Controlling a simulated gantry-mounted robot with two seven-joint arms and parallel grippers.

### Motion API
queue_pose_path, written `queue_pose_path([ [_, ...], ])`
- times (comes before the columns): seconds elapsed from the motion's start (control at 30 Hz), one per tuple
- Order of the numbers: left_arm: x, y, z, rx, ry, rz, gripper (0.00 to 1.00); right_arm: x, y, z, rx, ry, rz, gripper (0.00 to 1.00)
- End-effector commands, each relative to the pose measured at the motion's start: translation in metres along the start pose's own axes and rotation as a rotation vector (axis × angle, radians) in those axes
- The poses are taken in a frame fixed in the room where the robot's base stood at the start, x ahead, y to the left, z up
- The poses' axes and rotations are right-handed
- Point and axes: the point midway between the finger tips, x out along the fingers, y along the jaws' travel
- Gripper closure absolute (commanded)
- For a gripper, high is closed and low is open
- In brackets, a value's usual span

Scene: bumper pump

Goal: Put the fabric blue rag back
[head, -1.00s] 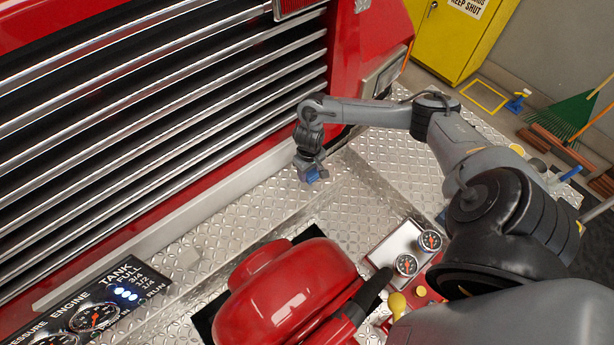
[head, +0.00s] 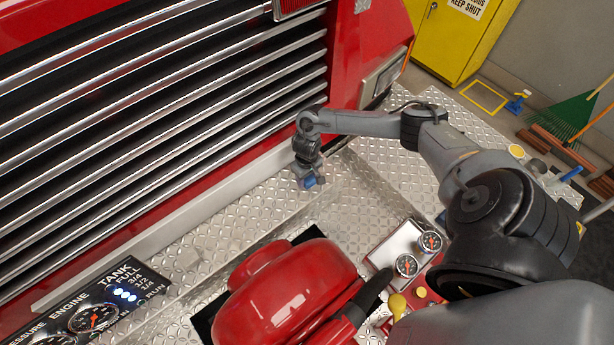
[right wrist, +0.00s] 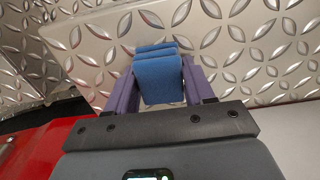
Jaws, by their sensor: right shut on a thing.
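The fabric blue rag (right wrist: 160,78) is a folded blue bundle between the two purple fingers of my right gripper (right wrist: 162,85) in the right wrist view. The gripper is shut on it. In the head view the right gripper (head: 311,182) points down over the diamond-plate bumper, near the grille, and only a small blue patch of the rag (head: 310,181) shows. I cannot tell whether the rag touches the bumper. My left gripper is not in view.
A red pump (head: 290,290) sits in the bumper just in front, with gauges (head: 407,265) to its right. The chrome grille (head: 150,130) rises behind. A black gauge panel (head: 100,300) lies at lower left. The diamond plate (head: 245,205) left of the gripper is clear.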

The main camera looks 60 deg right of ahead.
Motion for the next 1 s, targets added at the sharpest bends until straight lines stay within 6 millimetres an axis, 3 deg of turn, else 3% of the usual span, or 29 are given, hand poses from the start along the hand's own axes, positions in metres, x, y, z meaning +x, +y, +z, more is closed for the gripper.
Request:
queue_pose_path([
  [0.03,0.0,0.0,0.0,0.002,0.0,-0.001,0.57,0.001,0.0,0.0,0.001,-0.001,0.0,0.46],
  [0.2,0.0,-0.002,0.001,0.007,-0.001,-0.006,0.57,0.001,0.0,0.0,0.0,0.0,0.0,0.22],
  [0.63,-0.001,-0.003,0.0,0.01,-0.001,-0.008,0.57,-0.008,0.0,0.0,-0.001,0.0,0.0,0.22],
  [1.0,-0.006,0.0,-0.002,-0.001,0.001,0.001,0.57,-0.07,0.0,-0.001,-0.002,0.003,0.0,0.22],
])
